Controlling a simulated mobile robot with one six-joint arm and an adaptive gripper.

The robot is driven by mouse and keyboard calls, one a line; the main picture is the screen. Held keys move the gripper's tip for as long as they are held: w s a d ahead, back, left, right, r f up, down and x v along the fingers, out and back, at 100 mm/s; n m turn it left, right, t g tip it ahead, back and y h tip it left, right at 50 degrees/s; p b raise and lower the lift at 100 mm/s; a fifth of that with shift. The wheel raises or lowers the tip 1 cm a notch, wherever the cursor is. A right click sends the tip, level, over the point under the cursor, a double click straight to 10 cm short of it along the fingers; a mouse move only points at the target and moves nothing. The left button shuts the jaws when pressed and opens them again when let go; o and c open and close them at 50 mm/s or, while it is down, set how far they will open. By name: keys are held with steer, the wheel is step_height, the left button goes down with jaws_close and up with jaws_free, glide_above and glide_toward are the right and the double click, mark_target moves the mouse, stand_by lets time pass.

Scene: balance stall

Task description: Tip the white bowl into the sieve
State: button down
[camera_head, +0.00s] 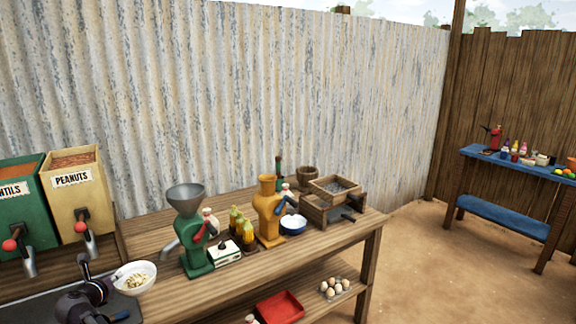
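The white bowl (136,286) is at the lower left, with pale yellowish pieces inside. It looks slightly tilted, its right rim higher, over the edge of the dark counter and the wooden table. My dark gripper (109,284) is at the bowl's left rim and appears shut on it; its fingertips are small and partly hidden. The sieve (318,188) is a square wooden frame with a dark mesh bottom. It sits on a wooden stand (314,212) at the table's right end, well to the right of the bowl and apart from it.
Between bowl and sieve stand a green grinder (196,255) with grey funnel, a white scale (226,252), yellow bottles (242,230), an orange grinder (268,215) and a blue-rimmed bowl (293,226). Peanut dispenser (78,190) is left. A red tray (280,307) and eggs (334,287) lie below.

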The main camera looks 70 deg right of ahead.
steer(key=shift+r+p, duration=1.8)
steer(key=shift+r, duration=0.6)
steer(key=shift+s+f, duration=0.1)
